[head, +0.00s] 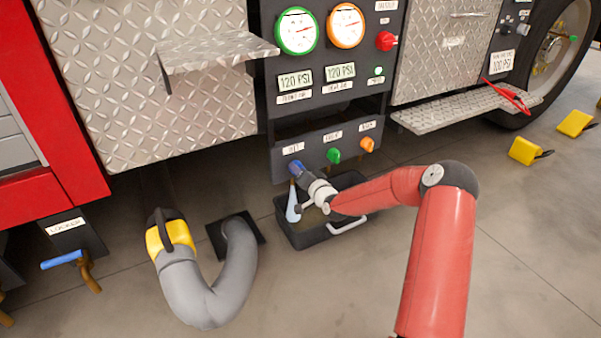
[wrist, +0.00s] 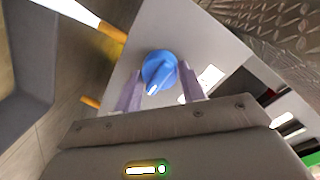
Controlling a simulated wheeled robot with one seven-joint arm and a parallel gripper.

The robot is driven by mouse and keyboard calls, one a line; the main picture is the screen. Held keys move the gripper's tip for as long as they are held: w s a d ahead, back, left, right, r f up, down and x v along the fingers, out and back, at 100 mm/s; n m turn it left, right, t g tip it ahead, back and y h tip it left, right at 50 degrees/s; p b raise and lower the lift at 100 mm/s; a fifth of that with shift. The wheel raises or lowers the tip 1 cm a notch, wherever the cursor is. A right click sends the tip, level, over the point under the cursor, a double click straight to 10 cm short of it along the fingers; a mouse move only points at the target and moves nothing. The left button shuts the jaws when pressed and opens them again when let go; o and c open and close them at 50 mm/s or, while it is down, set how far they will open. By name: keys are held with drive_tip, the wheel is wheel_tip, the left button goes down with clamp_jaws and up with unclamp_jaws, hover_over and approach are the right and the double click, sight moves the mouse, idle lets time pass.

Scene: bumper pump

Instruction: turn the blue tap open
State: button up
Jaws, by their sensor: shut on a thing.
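The blue tap (head: 295,166) is a round knob at the left of the lower grey panel's row of knobs. My gripper (head: 303,174) is at the panel, shut on this knob. In the wrist view the blue tap (wrist: 158,68) sits between the two grey fingers, one on each side, with a pale mark on its face. A pale blue-white stream (head: 293,204) falls below the tap towards a black tray (head: 290,238). The wrist view shows the stream (wrist: 68,10) leaving a brass spout (wrist: 111,32).
A green knob (head: 333,156) and an orange knob (head: 367,145) are to the right on the same panel. A diamond-plate step (head: 215,52) juts out above left. A grey hose (head: 190,285) curves on the floor. Another blue handle (head: 62,260) is at far left.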

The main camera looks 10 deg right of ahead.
drive_tip(key=o, duration=1)
drive_tip(key=shift+c, duration=0.2)
drive_tip(key=p+v, duration=0.1)
drive_tip(key=v, duration=0.6)
drive_tip(key=shift+s, duration=0.4)
drive_tip(key=shift+d, duration=0.15)
